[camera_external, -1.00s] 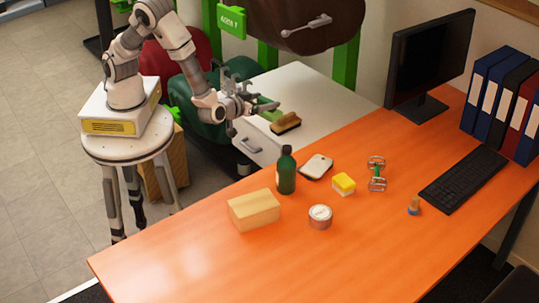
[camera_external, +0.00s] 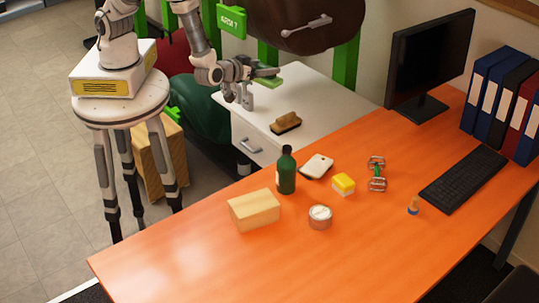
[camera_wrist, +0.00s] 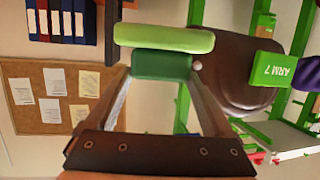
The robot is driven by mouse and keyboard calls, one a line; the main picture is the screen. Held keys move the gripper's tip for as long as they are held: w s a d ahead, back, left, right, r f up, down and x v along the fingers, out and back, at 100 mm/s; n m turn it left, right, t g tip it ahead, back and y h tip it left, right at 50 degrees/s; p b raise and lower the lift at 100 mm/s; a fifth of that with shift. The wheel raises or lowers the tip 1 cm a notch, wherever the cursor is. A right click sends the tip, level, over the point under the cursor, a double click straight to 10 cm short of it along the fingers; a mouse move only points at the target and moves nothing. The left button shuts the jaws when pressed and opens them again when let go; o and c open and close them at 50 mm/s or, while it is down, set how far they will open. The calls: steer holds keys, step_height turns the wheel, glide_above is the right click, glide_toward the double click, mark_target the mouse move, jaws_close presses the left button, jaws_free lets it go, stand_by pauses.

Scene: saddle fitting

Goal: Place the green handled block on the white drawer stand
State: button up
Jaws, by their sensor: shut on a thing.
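My gripper (camera_external: 256,74) is shut on the green handled block (camera_external: 268,80), over the back left part of the white drawer stand (camera_external: 325,108) in the external view. I cannot tell how high the block is above the top. In the wrist view the fingers of my gripper (camera_wrist: 162,72) close on the block's dark green part, with its light green bar (camera_wrist: 163,38) just beyond the fingertips. The stand's top is mostly bare, and its drawer front with a handle faces front left.
A brown brush-like block (camera_external: 286,122) lies near the stand's front edge. The orange desk (camera_external: 200,270) adjoins the stand and holds a green bottle (camera_external: 286,172), a wooden block (camera_external: 254,210), a tin and a monitor (camera_external: 428,62). Green posts stand behind the stand.

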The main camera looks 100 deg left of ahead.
mark_target(260, 81)
step_height(260, 81, down, 5)
steer(key=b, duration=0.4)
steer(key=shift+b, duration=0.4)
steer(key=w+a+f+n+g+y+b, duration=0.1)
steer(key=w+a+f+n+g+b, duration=0.1)
steer(key=a+f+b, duration=0.9)
steer(key=w+a+f+n+g+y+b, duration=0.1)
steer(key=w+a+f+n+g+b, duration=0.15)
steer(key=a+f+b, duration=0.9)
steer(key=s+a+f+n+g+b, duration=0.1)
steer(key=s+a+f+b, duration=0.3)
steer(key=a, duration=0.5)
steer(key=s+a+f+n+g+b, duration=0.1)
steer(key=a+f+g+b, duration=0.15)
steer(key=a+b, duration=0.45)
steer(key=s+a+f+n+g+b, duration=0.1)
steer(key=s+a+f+b, duration=0.25)
steer(key=a, duration=0.65)
steer(key=shift+y, duration=0.4)
steer(key=shift+w+a+f+p, duration=0.1)
steer(key=shift+w+f+p, duration=0.05)
steer(key=shift+f, duration=1.7)
steer(key=shift+w+f+p, duration=0.15)
steer(key=shift+f, duration=1.65)
